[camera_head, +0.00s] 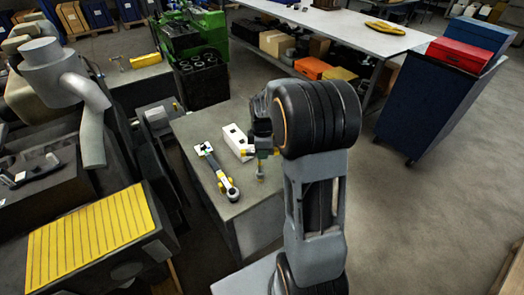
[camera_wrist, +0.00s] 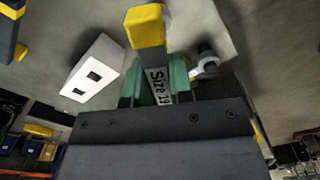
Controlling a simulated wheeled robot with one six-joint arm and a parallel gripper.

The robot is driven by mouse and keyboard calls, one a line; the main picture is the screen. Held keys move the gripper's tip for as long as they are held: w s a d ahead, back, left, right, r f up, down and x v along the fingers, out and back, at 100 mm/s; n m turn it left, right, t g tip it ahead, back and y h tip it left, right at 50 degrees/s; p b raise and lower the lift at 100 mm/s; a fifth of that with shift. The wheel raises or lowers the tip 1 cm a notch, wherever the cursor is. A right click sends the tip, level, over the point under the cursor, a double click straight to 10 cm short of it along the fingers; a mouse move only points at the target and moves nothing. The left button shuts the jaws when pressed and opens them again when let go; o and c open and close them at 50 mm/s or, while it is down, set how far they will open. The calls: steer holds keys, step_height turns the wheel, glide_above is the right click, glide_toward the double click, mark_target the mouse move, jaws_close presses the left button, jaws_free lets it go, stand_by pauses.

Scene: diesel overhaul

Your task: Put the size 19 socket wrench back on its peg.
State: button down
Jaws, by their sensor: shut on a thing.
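The size 19 socket wrench (camera_wrist: 158,88) is between the green fingertips of my gripper (camera_wrist: 154,80) in the wrist view. The rest of the wrench is hidden there by the gripper. I cannot make out a free peg in either view.
A white block (camera_head: 236,141) with dark square holes is on the bench (camera_head: 188,128) beside my gripper; it also shows in the wrist view (camera_wrist: 95,72). Another long tool (camera_head: 217,173) with yellow parts lies left of the gripper. A yellow ribbed engine cover (camera_head: 92,232) stands farther left.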

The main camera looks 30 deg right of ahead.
steer(key=shift+f, duration=0.1)
steer(key=shift+f+b, duration=0.9)
steer(key=shift+f, duration=0.15)
steer(key=shift+c, duration=1.9)
jaws_free()
steer(key=shift+r, duration=0.15)
step_height(320, 180, up, 9)
steer(key=p, duration=0.6)
steer(key=shift+p, duration=0.3)
